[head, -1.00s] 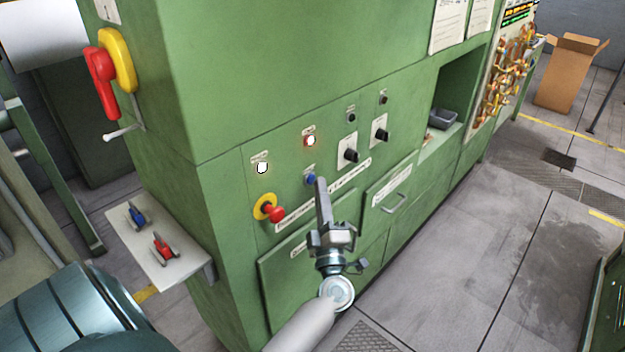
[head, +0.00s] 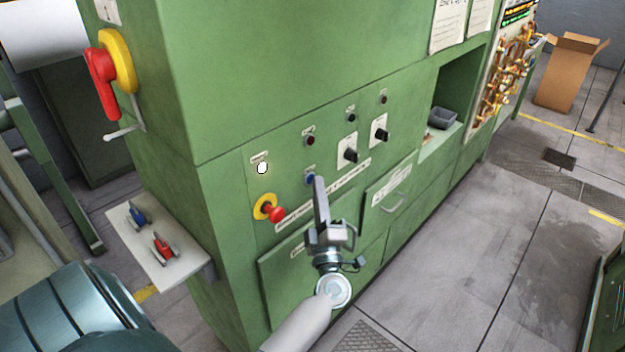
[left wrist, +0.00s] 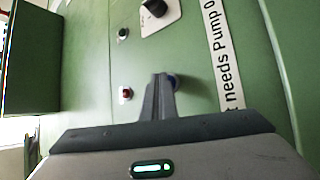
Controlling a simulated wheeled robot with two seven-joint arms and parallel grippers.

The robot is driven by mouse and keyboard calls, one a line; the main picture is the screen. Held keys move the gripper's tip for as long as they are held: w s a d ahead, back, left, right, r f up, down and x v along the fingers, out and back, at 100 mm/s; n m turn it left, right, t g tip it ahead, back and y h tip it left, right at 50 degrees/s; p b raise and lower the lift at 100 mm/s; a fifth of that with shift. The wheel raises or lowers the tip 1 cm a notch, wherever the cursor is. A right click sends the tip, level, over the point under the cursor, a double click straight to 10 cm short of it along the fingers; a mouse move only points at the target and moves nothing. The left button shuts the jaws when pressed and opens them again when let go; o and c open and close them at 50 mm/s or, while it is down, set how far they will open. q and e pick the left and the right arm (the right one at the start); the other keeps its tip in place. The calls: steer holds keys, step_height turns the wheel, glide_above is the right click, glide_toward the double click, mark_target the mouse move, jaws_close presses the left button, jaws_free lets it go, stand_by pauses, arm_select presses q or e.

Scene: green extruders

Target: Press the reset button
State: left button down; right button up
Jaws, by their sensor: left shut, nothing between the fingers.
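The blue button (head: 310,179) sits on the green cabinet's control panel, under a small label too small to read; I take it as the reset button. My left gripper (head: 319,181) is shut and empty, with its fingertips at the blue button, overlapping its right side in the head view. In the left wrist view the closed fingers (left wrist: 159,92) partly hide the blue button (left wrist: 174,81). The tips look to be at or touching it; exact contact is hidden. My right gripper is not in view.
Above the blue button is a dark red lamp (head: 309,141). A lit white lamp (head: 262,168) and a red emergency stop (head: 271,209) on yellow are to the left. Black knobs (head: 350,155) are to the right. A shelf with blue and red clips (head: 163,247) juts out at left.

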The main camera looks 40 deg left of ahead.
arm_select(q)
steer(key=shift+d, duration=0.1)
steer(key=shift+s+d, duration=0.1)
steer(key=shift+d, duration=0.55)
stand_by(0.3)
steer(key=shift+s+d, duration=0.15)
steer(key=shift+d, duration=2.35)
